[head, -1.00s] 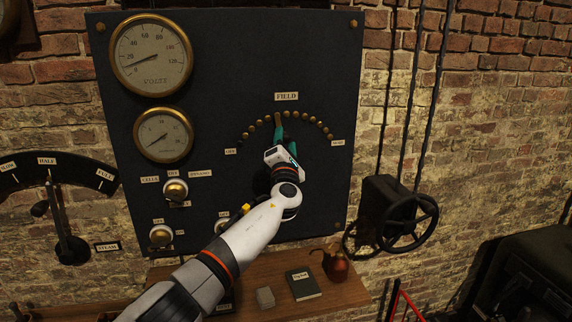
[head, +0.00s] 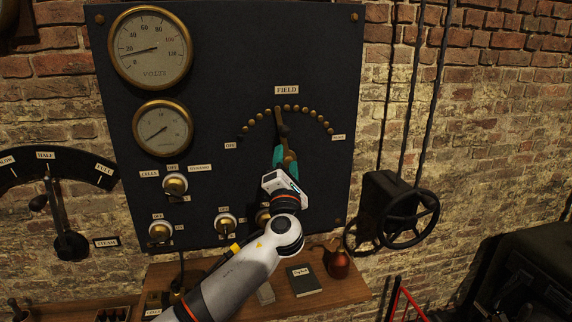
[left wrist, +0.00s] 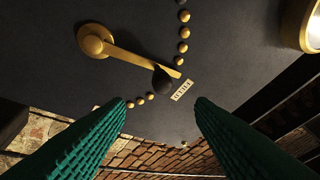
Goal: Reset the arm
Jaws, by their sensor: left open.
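The field lever is a brass arm (left wrist: 128,56) on a round brass pivot, with a black knob (left wrist: 163,80) near its tip. In the head view the lever (head: 281,121) points up, slightly left, towards the top of an arc of brass studs under the FIELD label (head: 287,90). My left gripper (head: 280,154) is in front of the panel, just below the knob in the head view. Its green fingers (left wrist: 160,106) are spread wide, with nothing held; the knob is clear of both. The pivot is mostly hidden in the head view. My right gripper is out of view.
The dark panel (head: 230,60) carries two round gauges (head: 150,48) and several brass switches (head: 174,184) left and below. A shelf (head: 335,290) underneath holds a book (head: 303,280) and a red-brown oil can (head: 338,264). A black handwheel (head: 410,218) is mounted to the right.

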